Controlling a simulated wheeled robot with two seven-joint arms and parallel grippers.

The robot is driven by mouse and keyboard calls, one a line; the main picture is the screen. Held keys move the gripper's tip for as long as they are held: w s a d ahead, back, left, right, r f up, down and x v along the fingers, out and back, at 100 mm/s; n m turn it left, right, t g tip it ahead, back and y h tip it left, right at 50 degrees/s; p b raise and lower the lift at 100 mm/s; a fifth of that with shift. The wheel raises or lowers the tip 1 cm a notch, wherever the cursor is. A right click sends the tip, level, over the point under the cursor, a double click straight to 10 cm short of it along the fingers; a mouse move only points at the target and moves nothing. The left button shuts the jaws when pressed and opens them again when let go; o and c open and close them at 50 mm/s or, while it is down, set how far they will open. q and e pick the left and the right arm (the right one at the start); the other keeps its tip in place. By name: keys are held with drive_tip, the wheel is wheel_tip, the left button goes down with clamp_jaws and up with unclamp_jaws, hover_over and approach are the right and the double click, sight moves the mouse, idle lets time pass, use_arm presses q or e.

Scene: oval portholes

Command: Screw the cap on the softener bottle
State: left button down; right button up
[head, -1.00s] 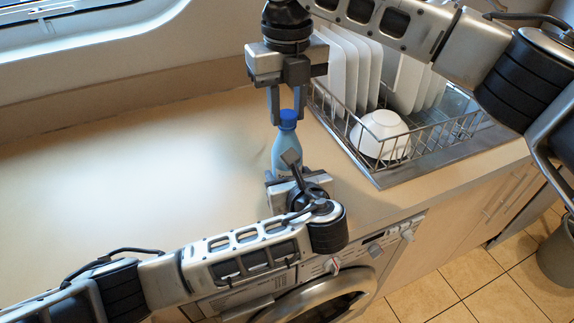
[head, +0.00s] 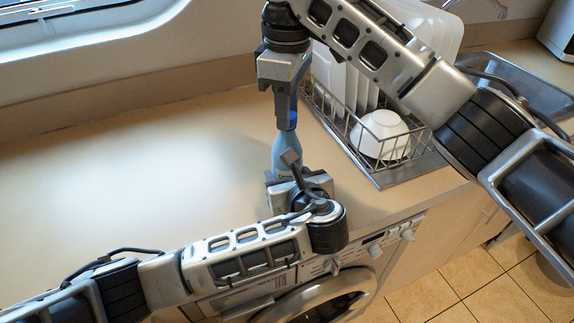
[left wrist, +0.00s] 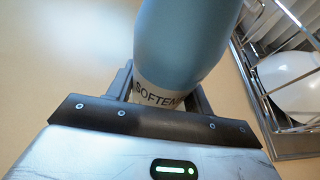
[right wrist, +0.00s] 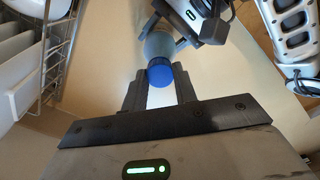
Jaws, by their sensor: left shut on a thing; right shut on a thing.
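The softener bottle (head: 285,153) is light blue and stands upright on the counter. It fills the middle of the left wrist view (left wrist: 185,45), with part of its label showing. My left gripper (head: 281,190) is shut around the bottle's lower body. The blue cap (head: 292,119) sits at the top of the bottle, mostly hidden by the fingers in the head view. It shows clearly in the right wrist view (right wrist: 160,73). My right gripper (head: 286,118) points down from above and is shut on the cap. Whether the threads are engaged cannot be seen.
A wire dish rack (head: 350,137) with upright white plates and a white bowl (head: 380,134) stands right of the bottle. A washing machine (head: 325,297) is under the counter's front edge. The counter (head: 130,170) is clear to the left.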

drive_tip(key=m, duration=2.1)
drive_tip(key=o, duration=1.2)
drive_tip(key=shift+c, duration=0.2)
wheel_tip(320, 180, up, 12)
